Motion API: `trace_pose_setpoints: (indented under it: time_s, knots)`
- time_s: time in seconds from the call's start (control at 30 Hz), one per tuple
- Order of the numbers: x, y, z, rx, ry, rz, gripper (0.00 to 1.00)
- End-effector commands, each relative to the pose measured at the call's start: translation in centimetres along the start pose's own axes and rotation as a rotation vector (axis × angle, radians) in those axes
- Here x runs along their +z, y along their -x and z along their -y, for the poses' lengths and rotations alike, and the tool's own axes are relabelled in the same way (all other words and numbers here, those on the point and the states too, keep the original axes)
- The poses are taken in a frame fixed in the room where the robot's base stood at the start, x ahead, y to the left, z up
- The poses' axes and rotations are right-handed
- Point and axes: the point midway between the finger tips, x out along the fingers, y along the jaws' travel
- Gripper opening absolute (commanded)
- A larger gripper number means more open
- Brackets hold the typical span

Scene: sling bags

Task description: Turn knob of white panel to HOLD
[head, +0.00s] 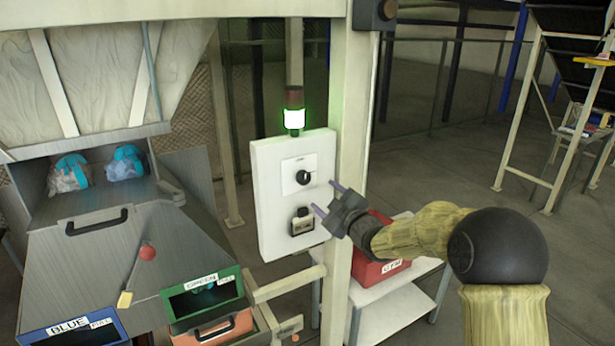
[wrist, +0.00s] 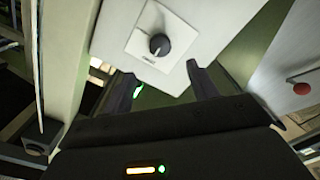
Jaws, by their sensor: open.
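The white panel (head: 270,220) is mounted upright on a pale post. Its black knob (head: 303,177) sits on a small white plate in the upper half of the panel. The knob also shows in the wrist view (wrist: 159,44), beyond my fingers. The lettering on the plate is too small to read. My gripper (head: 327,200) is open and empty, in front of the panel's right side, to the right of and below the knob. It is apart from the knob.
A small dark-and-beige box (head: 302,222) is on the panel below the knob. A lamp (head: 294,116) glows green above the panel. A pale post (head: 350,120) stands close beside my gripper. A red box (head: 378,262) sits on a white table behind my arm.

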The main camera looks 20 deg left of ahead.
Motion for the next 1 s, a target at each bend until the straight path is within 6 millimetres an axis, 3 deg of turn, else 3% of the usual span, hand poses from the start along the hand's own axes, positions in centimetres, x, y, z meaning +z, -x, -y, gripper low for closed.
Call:
trace_pose_setpoints:
  time_s: [0.6,0.8,1.0]
  knots:
    - [-0.2,-8.5,-0.1,0.000,-0.001,-0.001,0.59]
    - [-0.1,-10.1,0.0,-0.001,0.000,-0.001,0.59]
    - [0.0,-10.5,0.1,-0.001,0.000,0.000,0.59]
